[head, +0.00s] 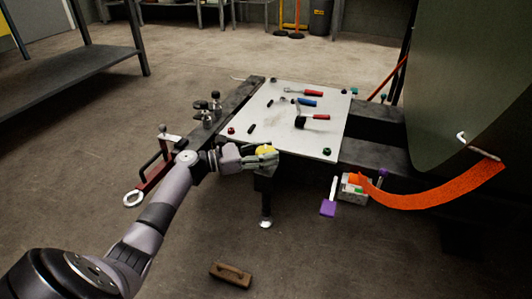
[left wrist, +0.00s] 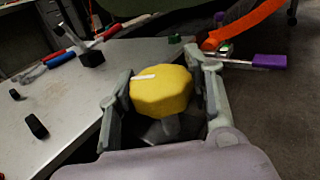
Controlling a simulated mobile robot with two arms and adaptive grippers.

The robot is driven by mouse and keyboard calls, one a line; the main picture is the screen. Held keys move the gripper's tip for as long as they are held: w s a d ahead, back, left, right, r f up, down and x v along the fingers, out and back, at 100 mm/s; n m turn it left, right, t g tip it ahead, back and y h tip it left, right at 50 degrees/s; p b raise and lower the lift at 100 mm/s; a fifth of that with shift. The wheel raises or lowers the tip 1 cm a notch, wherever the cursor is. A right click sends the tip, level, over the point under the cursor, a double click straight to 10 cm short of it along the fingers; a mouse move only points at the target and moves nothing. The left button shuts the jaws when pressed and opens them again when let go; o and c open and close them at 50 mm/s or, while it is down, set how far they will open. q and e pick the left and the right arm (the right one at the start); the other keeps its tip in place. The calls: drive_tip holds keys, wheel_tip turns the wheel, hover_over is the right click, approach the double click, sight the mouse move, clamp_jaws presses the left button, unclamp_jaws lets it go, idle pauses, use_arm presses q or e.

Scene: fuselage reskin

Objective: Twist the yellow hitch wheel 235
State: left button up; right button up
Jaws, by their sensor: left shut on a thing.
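The yellow hitch wheel (head: 266,150) sits at the front edge of the white-topped platform, above a dark post (head: 266,190). My left gripper (head: 264,156) reaches it from the left and is shut around it. In the left wrist view the wheel (left wrist: 161,90) shows large between the two fingers of the left gripper (left wrist: 160,95), with a white mark on its top pointing toward the upper left. The lower part of the wheel's mount is partly hidden by the gripper. My right gripper is not in view.
The white platform top (head: 262,115) holds several tools, including a hammer (head: 312,117). An orange strap (head: 430,193) hangs at the right from a large grey-green curved body (head: 475,80). A brown block (head: 231,273) lies on the floor. A metal table (head: 70,70) stands at the far left.

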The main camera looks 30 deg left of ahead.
use_arm(q)
drive_tip(key=shift+m+g+h, duration=0.9)
drive_tip(key=shift+g+h, duration=0.1)
drive_tip(key=shift+f, duration=0.1)
drive_tip(key=o, duration=1.2)
drive_tip(key=shift+c, duration=0.2)
drive_tip(key=v, duration=1.2)
drive_tip(key=shift+w, duration=0.1)
